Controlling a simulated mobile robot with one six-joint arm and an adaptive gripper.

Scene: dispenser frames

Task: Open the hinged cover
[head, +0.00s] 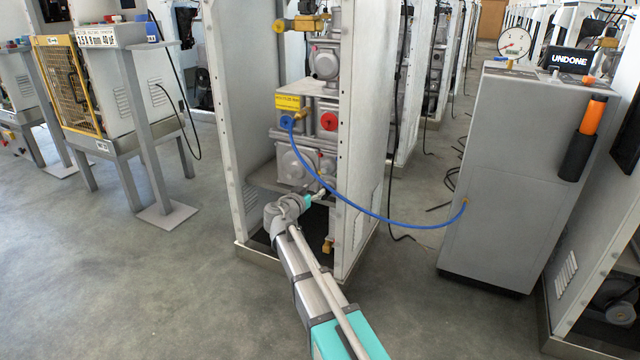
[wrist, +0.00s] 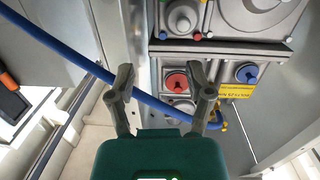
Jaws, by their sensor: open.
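I cannot tell for certain which part is the hinged cover. The open dispenser frame (head: 228,130) holds grey metal housings. A red round cap (head: 329,121) and a blue round cap (head: 286,121) sit side by side under a yellow label (head: 288,102). The wrist view shows this turned over, with the red cap (wrist: 176,82) and the blue cap (wrist: 247,73). My gripper (head: 319,193) is low in front of the frame, below the caps. In the wrist view my gripper (wrist: 161,78) is open, fingers wide apart, with nothing visibly held.
A blue hose (head: 385,218) loops from the frame to the grey cabinet (head: 510,180) at right and crosses behind a finger in the wrist view. A yellow mesh guard (head: 72,85) stands at left. The floor (head: 130,270) at front left is clear.

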